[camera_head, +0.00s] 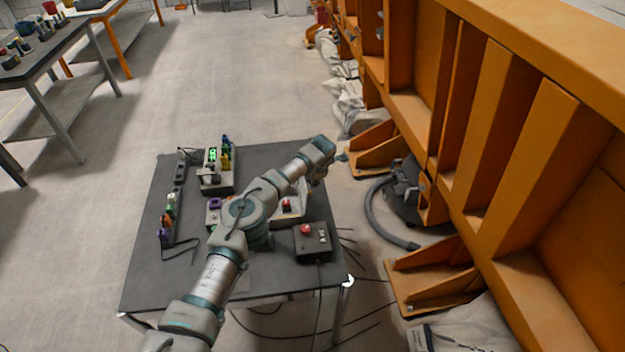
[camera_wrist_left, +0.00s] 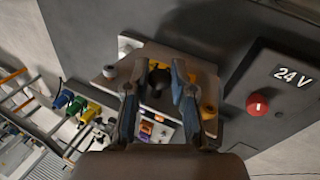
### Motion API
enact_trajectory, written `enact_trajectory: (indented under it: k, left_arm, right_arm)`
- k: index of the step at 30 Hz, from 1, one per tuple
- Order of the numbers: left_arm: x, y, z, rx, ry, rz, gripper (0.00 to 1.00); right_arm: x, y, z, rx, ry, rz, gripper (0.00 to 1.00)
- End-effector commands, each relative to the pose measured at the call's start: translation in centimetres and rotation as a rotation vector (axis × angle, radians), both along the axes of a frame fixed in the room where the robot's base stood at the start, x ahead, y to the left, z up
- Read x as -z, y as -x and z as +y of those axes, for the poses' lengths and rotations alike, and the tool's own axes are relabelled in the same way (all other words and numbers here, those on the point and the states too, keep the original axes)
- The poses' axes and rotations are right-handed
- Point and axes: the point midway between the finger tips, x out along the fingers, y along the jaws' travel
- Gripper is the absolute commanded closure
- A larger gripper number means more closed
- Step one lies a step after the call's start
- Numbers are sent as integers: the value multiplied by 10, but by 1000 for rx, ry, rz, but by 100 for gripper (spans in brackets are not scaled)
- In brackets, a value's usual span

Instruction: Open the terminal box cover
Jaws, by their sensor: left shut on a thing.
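My left gripper (camera_head: 341,157) reaches over the far right part of the dark table in the head view, its fingers small there. In the left wrist view my left gripper (camera_wrist_left: 160,88) is shut on a dark round knob (camera_wrist_left: 159,78). The knob is on a grey plate (camera_wrist_left: 203,78), which appears to be the terminal box cover, with orange-yellow parts around it. The fingers hide much of the plate, and I cannot tell how far it is open. In the head view my arm hides part of the box, and a pale panel (camera_head: 304,196) shows beside it. My right gripper is not in view.
A dark box with a red button (camera_head: 306,229) stands at the table's near right; its "24 V" label (camera_wrist_left: 293,76) shows in the wrist view. A unit with a green display (camera_head: 212,154) and coloured connectors (camera_head: 166,220) stand left. Orange steel framing (camera_head: 480,120) rises close on the right.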

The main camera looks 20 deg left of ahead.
Motion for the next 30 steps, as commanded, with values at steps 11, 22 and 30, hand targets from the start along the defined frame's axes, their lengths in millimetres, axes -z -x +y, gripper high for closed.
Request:
enact_trajectory:
  k: [11,22,30]
  left_arm:
    - [1,0,-2,3,4,0,51]
    - [-4,1,-1,3,1,-1,51]
    - [-50,13,-13,6,2,-3,51]
  right_arm:
    - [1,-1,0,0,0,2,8]
    - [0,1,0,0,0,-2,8]
    - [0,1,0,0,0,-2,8]
